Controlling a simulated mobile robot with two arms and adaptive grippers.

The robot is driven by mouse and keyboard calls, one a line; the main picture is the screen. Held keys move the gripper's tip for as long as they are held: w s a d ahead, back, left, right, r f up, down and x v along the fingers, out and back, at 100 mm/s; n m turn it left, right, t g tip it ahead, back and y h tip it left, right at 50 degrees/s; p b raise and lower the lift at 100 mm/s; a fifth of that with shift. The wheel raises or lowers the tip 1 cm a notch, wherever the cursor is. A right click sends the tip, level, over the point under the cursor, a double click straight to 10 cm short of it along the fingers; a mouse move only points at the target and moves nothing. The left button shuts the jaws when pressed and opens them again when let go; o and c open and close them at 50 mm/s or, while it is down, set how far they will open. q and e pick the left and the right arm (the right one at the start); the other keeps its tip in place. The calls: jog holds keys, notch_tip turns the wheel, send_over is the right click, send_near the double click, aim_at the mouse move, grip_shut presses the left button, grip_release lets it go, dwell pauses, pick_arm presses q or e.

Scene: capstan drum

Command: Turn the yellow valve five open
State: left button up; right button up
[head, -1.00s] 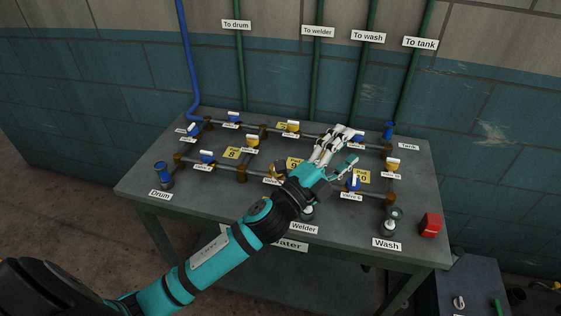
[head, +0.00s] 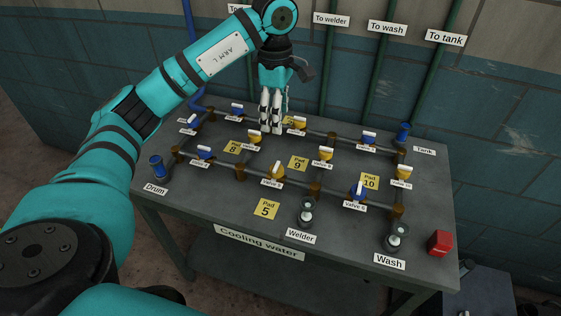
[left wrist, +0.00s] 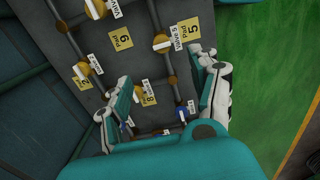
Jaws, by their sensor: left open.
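Valve five is the yellow valve (head: 277,172) with the "Valve 5" label, on the front pipe just behind the yellow "Pad 5" plate (head: 267,209). Its white-tipped handle stands up in the head view. It also shows in the left wrist view, as a yellow body (left wrist: 161,42) beside its label. My left gripper (head: 270,128) points down over the back-left part of the table, behind valve five and apart from it. Its fingers (left wrist: 165,85) are spread in the left wrist view with nothing held between them. My right gripper is not in view.
Other yellow valves (head: 325,154) and blue valves (head: 358,190) stand close together on the pipe grid. A welder outlet (head: 307,212), a wash outlet (head: 396,237) and a red box (head: 440,243) are at the front right.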

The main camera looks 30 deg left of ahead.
aim_at(276, 165)
pick_arm(q)
notch_tip(276, 165, down, 17)
jog(key=shift+s+a+f+p, duration=0.1)
jog(key=shift+a+p, duration=0.05)
jog(key=shift+p, duration=1)
jog(key=shift+c, duration=0.4)
jog(key=c, duration=1.1)
